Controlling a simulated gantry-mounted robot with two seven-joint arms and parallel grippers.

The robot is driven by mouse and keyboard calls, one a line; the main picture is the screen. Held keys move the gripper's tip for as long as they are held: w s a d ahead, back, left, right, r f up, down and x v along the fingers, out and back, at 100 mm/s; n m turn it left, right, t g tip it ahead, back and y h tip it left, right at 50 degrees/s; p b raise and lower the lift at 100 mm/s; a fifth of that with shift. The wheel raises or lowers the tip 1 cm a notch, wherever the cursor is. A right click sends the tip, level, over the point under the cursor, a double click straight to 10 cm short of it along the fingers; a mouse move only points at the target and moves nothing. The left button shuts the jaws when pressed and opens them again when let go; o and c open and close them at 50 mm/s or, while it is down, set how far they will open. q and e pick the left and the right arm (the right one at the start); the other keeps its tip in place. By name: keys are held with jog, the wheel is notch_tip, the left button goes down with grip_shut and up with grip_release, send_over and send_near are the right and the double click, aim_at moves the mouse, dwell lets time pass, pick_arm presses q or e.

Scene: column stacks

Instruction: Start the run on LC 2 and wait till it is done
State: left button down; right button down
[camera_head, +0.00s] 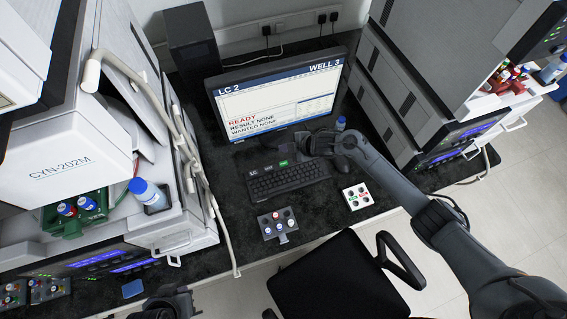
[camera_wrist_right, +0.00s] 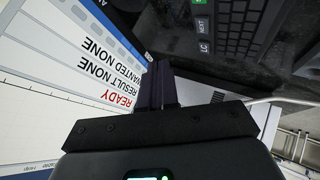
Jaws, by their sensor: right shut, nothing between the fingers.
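The monitor (camera_head: 275,95) reads LC 2, WELL 3, READY, RESULT NONE and WANTED NONE. Its screen also shows in the right wrist view (camera_wrist_right: 60,85), turned over. Below it is a black keyboard (camera_head: 288,180). Behind the keyboard are the LC key (camera_head: 254,168), a NEXT key (camera_wrist_right: 201,25) and a green key (camera_head: 283,163), its label unreadable. My right gripper (camera_head: 312,145) is shut and empty, in front of the monitor's lower right, near the green key. It also shows in the wrist view (camera_wrist_right: 163,85). My left gripper (camera_head: 170,303) is partly visible at the bottom edge; its jaws are unclear.
A small vial rack (camera_head: 278,224) and a white panel with coloured buttons (camera_head: 357,196) stand in front of the keyboard. Instrument stacks flank the bench, with CYN-202M (camera_head: 62,168) at left. A black chair (camera_head: 335,280) stands at the front.

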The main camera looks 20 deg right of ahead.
jog(key=b, duration=0.7)
send_over(286, 165)
notch_tip(286, 165, down, 8)
jog(key=shift+r, duration=0.15)
jog(key=shift+f, duration=0.5)
dwell(0.5)
dwell(0.6)
jog(key=shift+f, duration=0.1)
jog(key=shift+f+b, duration=0.3)
jog(key=shift+b, duration=0.15)
